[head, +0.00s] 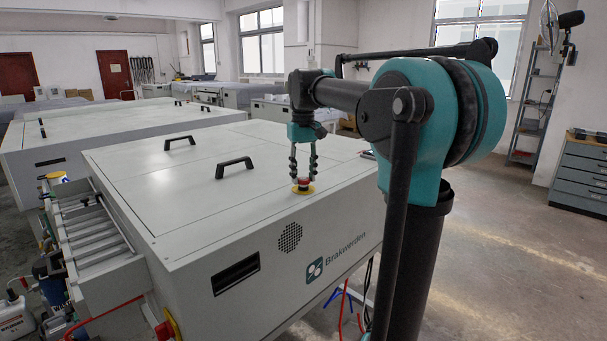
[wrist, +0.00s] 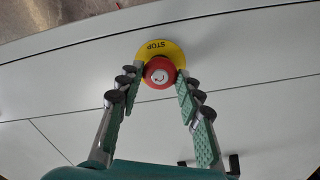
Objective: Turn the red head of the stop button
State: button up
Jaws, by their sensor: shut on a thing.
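The stop button's red head (head: 303,180) stands on a yellow disc (head: 303,191) on the flat top of the grey plate processor (head: 190,205), near its front right edge. The wrist view shows the red head (wrist: 159,71) with a pale mark on its face and the yellow disc (wrist: 160,51) lettered STOP behind it. My gripper (head: 303,177) points straight down over the button. In the wrist view my gripper (wrist: 159,76) has its two green-padded fingers on either side of the head, their tips shut on it.
Two black handles (head: 234,167) and (head: 180,142) stand up from the machine's top, left of my gripper. An open roller section (head: 95,235) is at the machine's left. A drawer cabinet (head: 582,172) stands at far right. The top around the button is clear.

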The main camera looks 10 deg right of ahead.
jog(key=shift+m, duration=3.4)
jog(key=o, duration=1.2)
jog(key=shift+c, duration=0.2)
notch_tip(320, 180, up, 12)
